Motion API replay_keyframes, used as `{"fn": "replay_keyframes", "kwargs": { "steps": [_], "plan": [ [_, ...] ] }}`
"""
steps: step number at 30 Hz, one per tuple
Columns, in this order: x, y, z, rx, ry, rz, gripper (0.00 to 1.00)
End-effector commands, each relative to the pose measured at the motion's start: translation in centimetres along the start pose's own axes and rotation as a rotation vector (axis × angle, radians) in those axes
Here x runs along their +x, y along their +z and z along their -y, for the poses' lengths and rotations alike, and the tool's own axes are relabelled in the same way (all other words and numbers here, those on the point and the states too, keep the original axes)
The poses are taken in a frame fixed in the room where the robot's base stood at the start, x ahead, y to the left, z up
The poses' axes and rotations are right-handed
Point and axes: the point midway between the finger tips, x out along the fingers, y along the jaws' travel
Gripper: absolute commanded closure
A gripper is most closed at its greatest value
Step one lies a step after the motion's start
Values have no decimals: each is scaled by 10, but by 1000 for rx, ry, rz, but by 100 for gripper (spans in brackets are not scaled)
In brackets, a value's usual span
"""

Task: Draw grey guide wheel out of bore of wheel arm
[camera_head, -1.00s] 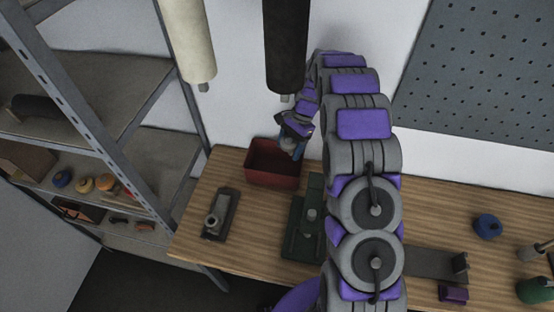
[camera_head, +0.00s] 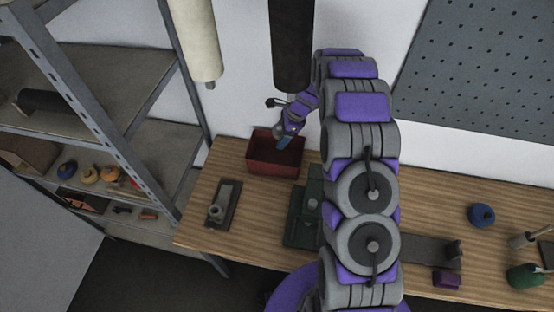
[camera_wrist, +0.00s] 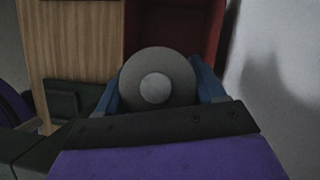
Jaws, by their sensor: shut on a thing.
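A round grey guide wheel (camera_wrist: 168,68) with a lighter hub sits between the blue fingers of my gripper (camera_wrist: 158,90) in the wrist view. The gripper is shut on it. In the head view my gripper (camera_head: 284,139) is over the red bin at the back of the bench; the wheel is not clear there. A dark green fixture (camera_head: 300,232) with a grey peg stands on the bench, partly hidden by my arm. A grey block with a round boss (camera_head: 224,205) lies on a dark plate at left. I cannot tell which of these is the wheel arm.
The red bin (camera_head: 262,167) stands by the wall; its inside looks empty where visible. A blue knob-like part (camera_head: 481,214), a purple block (camera_head: 447,278) and a green container (camera_head: 526,277) are at right. A metal shelf (camera_head: 95,120) borders the bench's left. Two rollers hang above.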

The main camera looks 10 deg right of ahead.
Motion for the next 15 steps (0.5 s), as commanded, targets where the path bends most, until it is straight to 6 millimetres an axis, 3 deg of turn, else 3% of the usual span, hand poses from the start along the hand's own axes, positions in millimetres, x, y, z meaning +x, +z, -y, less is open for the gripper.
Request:
{"fn": "replay_keyframes", "kwargs": {
  "steps": [4, 15],
  "plan": [
    [17, -8, 0, -1, 1, 1, 68],
    [18, -16, 1, -1, 1, 7, 68]
  ]
}}
